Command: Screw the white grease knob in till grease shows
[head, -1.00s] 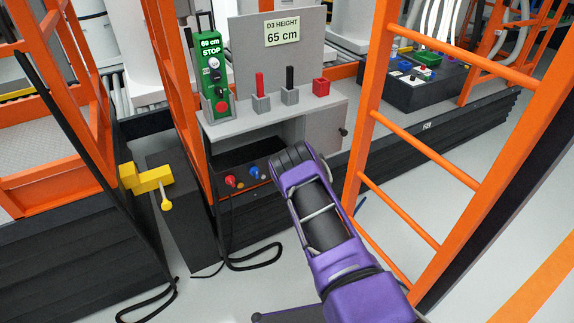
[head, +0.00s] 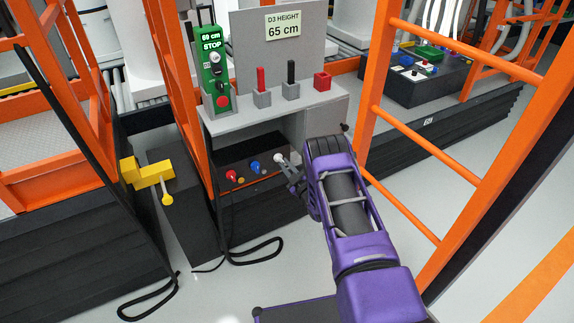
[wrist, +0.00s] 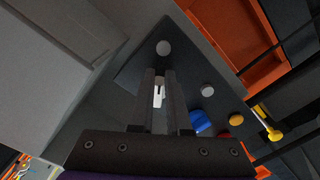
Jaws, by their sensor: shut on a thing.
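The white grease knob (head: 279,158) is at the right of a row with a red knob (head: 230,175) and a blue knob (head: 255,167) on a dark panel under the grey shelf. My gripper (head: 288,166) reaches it from the right. In the wrist view my gripper (wrist: 160,75) is shut, with the white knob (wrist: 158,93) between its fingers. A pale grey round disc (wrist: 163,48) lies just beyond the fingertips. Another grey disc (wrist: 207,90) is beside the blue knob, and an orange disc (wrist: 237,120) is beside the red one. No grease clearly shows.
A grey shelf (head: 240,119) above the panel carries a green control box (head: 213,70) and levers. A yellow handle (head: 155,177) is at left. Orange frames (head: 408,130) stand on both sides. A black hose (head: 262,254) lies on the floor.

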